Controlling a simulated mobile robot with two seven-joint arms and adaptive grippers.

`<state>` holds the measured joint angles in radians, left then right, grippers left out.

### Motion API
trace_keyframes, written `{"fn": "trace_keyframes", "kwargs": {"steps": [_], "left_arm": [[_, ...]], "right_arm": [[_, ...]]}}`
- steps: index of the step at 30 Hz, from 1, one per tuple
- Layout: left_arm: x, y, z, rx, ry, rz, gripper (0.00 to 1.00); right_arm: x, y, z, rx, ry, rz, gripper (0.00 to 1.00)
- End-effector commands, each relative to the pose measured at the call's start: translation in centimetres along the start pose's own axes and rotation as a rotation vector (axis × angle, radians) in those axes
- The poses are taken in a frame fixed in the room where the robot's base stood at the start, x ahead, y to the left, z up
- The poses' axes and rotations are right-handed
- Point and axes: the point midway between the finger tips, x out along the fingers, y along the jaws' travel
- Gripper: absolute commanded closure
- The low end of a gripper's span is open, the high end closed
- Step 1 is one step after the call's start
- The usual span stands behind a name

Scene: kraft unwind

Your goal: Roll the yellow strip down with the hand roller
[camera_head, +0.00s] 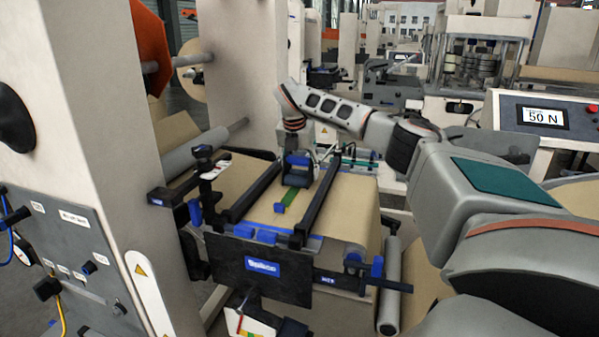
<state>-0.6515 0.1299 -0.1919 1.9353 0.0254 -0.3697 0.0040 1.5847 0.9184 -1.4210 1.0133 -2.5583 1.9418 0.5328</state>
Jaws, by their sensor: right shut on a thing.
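A narrow green strip (287,198) with a blue end lies across the brown paper web on the splice table, between two black bars; I see no strip that is clearly yellow. My right gripper (298,171) points down over the far part of this strip. It is shut on a small, mostly hidden thing, which seems to be the hand roller. I cannot tell whether the roller touches the strip. My left gripper is out of view.
Black clamp bars (322,207) flank the strip. A black splice panel (258,267) stands at the front, with blue knobs near it. A machine column (105,110) rises at the left. A display (544,116) reads 50 N. Brown paper on both sides of the strip is clear.

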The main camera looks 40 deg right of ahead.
Motion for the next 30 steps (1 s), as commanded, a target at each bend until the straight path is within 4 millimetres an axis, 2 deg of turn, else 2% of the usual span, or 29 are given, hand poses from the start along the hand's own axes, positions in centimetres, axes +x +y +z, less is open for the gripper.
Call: {"fn": "trace_keyframes", "kwargs": {"steps": [30], "left_arm": [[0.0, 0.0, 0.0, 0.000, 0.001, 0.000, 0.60]], "right_arm": [[1.0, 0.0, 3.1, 0.001, 0.000, -0.002, 0.68]]}}
